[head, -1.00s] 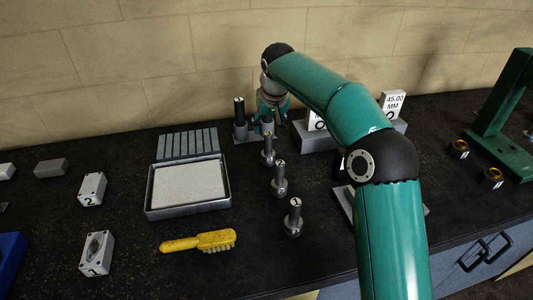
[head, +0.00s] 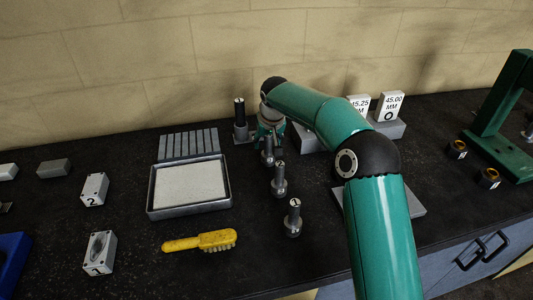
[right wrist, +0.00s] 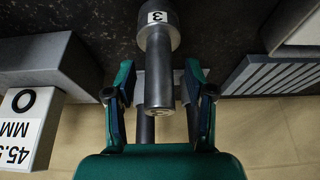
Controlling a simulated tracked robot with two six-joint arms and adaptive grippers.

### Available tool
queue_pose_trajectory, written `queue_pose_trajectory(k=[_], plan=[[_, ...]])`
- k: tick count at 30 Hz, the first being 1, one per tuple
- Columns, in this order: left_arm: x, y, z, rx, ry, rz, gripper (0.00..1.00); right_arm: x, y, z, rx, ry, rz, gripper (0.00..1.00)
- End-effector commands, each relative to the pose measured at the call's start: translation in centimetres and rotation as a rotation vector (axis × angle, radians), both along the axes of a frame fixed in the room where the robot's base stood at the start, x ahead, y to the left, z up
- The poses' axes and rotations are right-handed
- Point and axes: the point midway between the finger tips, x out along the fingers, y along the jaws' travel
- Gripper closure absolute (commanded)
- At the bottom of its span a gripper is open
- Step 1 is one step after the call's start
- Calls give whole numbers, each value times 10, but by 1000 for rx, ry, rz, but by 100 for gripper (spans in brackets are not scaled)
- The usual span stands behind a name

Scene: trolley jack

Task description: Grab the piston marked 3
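Two other pistons, the middle one (head: 279,180) and the front one (head: 293,218), stand nearer. My left gripper is out of view.
A dark post on a base (head: 240,118) stands close behind the gripper. Gauge blocks (head: 390,105) on a grey stand are to the right. A tray (head: 188,186), ribbed plate (head: 188,143) and yellow brush (head: 200,241) lie left. A green frame (head: 500,110) stands far right.

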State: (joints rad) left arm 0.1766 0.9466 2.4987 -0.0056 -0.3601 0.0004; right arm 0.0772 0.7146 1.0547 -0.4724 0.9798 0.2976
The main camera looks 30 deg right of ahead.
Motion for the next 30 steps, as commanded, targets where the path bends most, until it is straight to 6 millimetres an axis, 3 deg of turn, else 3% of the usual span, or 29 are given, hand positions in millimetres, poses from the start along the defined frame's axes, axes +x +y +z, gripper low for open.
queue_pose_trajectory(k=[2, 9, 23, 30], plan=[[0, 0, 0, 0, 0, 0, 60, 0, 0, 0, 0, 0, 0, 59], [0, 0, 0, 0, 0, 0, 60, 0, 0, 1, 0, 0, 0, 99], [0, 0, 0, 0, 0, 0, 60, 1, 0, 4, 0, -4, 0, 100], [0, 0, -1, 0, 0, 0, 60, 2, 1, 32, 1, -10, 0, 100]])
